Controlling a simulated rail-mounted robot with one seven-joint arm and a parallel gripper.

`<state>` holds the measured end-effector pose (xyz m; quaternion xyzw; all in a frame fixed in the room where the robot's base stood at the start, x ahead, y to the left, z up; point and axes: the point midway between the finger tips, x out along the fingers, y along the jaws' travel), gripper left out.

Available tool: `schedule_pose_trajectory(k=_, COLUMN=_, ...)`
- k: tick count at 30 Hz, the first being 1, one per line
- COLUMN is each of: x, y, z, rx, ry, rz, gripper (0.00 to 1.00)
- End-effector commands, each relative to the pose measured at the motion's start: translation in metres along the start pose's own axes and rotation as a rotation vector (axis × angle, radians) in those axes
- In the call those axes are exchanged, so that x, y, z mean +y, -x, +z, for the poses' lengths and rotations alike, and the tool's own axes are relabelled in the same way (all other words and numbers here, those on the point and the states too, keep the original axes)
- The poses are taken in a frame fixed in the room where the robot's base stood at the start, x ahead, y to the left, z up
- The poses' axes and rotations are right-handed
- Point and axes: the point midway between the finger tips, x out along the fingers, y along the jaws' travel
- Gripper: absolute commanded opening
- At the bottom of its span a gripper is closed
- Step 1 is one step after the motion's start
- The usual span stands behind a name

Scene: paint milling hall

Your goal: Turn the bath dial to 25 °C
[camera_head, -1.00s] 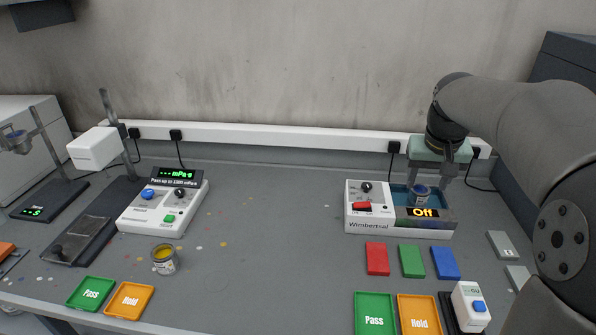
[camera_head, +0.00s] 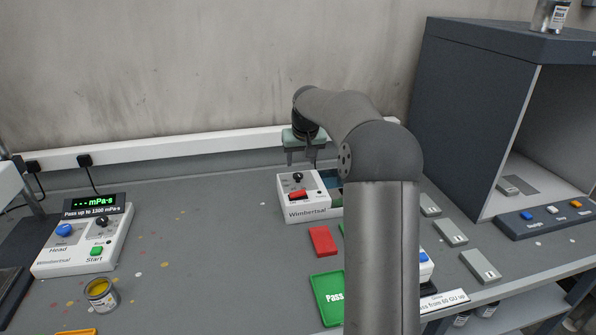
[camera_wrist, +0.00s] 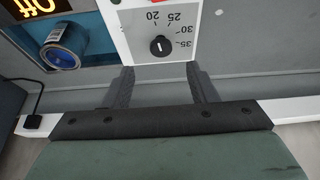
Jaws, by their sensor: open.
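The bath unit is a white box (camera_head: 305,208) in the middle of the head view, partly hidden by my arm. Its black dial (camera_head: 298,177) is on the top, above a red switch (camera_head: 298,195). In the wrist view the dial (camera_wrist: 160,46) has a short white mark and the printed numbers 20, 25, 30 and 35 around it. I cannot tell surely which number the mark faces. The orange display (camera_wrist: 42,8) reads Off, upside down. My gripper (camera_wrist: 160,70) is open and empty, its fingers spread to either side of the dial's line, apart from it.
A blue-topped can (camera_wrist: 62,48) sits in the bath well beside the dial panel. A red tray (camera_head: 323,241) and a green Pass tray (camera_head: 327,295) lie in front. The wall trunking (camera_head: 180,145) runs behind. A grey booth (camera_head: 465,120) stands right.

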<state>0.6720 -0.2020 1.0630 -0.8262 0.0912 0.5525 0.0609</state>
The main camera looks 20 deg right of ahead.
Motion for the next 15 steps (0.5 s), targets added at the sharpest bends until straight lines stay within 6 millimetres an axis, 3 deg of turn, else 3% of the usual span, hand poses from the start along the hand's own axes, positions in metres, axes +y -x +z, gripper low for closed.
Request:
schedule_pose_trajectory(k=7, x=-0.001, y=-0.047, z=0.0, rx=-0.002, ry=0.0, rz=-0.002, gripper=0.52)
schedule_pose_trajectory(k=15, x=-0.001, y=-0.067, z=0.0, rx=0.001, ry=0.001, rz=0.0, gripper=0.52)
